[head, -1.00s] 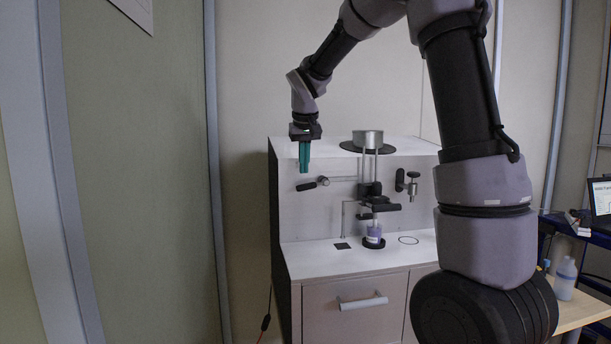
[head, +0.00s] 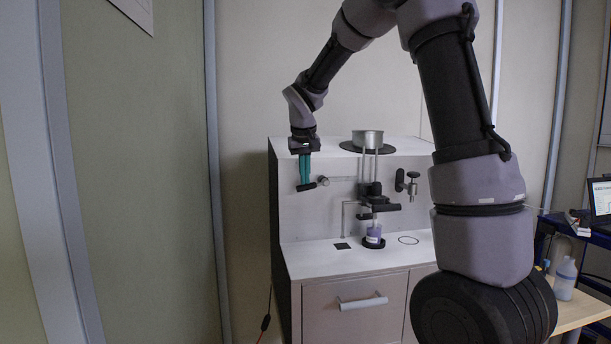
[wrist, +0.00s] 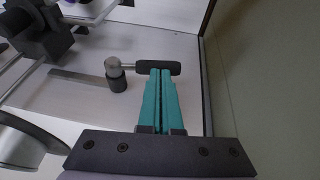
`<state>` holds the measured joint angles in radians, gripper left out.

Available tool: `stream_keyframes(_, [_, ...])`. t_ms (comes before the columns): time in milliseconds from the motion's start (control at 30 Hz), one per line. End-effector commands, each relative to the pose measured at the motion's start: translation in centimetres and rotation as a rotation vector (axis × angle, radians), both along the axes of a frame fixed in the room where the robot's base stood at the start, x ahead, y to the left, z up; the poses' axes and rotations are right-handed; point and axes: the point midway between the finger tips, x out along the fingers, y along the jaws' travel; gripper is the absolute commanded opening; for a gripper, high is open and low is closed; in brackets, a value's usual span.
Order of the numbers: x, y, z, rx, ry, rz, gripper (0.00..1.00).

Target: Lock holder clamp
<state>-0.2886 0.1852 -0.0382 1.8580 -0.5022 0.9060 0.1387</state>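The analyser's holder assembly (head: 371,190) stands at the middle of the white unit. To its left, a lever with a black grip (head: 306,187) and a round metal joint (head: 323,181) is mounted on the back panel; I take this to be the clamp lever. The black grip (wrist: 158,67) lies crosswise in the wrist view, with the metal joint (wrist: 115,75) at its left end. My gripper (head: 305,186) points down at the grip. Its teal fingers (wrist: 161,74) are together with a thin gap. The tips overlap the grip; whether they touch it is unclear.
A metal pot (head: 367,138) sits on top of the unit. A cup with purple contents (head: 374,233) stands under the holder. A black knob fitting (head: 407,184) is on the panel's right. The panel's left edge is close to my gripper.

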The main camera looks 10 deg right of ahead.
Motion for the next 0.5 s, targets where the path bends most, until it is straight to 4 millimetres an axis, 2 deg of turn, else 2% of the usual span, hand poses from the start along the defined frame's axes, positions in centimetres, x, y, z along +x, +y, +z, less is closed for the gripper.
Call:
stream_keyframes(267, [0.0,0.1,-0.3,-0.045,0.002,0.0,0.0])
stream_keyframes(500, [0.0,0.5,-1.2,-0.156,0.003,0.003,0.0])
